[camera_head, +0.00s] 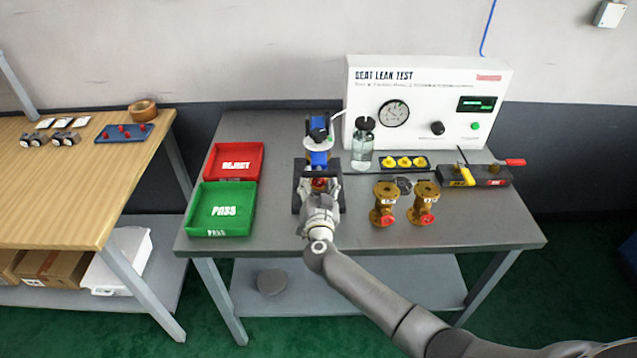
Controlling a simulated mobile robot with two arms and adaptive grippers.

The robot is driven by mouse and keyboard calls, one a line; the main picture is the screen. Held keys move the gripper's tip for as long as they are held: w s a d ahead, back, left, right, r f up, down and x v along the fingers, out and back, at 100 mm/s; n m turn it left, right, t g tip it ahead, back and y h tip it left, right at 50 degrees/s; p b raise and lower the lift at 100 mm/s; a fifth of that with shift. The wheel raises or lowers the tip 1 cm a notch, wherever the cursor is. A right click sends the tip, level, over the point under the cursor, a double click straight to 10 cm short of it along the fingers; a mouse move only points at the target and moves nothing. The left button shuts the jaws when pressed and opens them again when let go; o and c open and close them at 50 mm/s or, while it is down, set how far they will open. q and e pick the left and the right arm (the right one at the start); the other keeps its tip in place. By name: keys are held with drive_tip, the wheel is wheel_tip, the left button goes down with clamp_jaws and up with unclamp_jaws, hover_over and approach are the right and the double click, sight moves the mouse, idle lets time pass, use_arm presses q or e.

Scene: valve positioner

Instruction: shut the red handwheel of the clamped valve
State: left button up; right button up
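The clamped valve (319,160) stands in a dark fixture (299,192) at the middle of the grey bench, below a blue and white clamp head (318,138). My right gripper (320,184) is at the front of this valve, its fingers on either side of a small brass and red patch. That patch looks like part of the red handwheel, but the gripper hides most of it. I cannot tell whether the fingers touch it or are closed on it. My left gripper is out of view.
Two brass valves with red handwheels (384,204) (426,203) stand just right of my arm. A green PASS tray (247,222) and red REJECT tray (259,150) lie left. A bottle (362,150), tool block (474,175) and leak-test panel (460,75) are behind and right.

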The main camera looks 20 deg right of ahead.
drive_tip(key=shift+w, duration=0.15)
drive_tip(key=shift+c, duration=0.2)
drive_tip(key=c, duration=1)
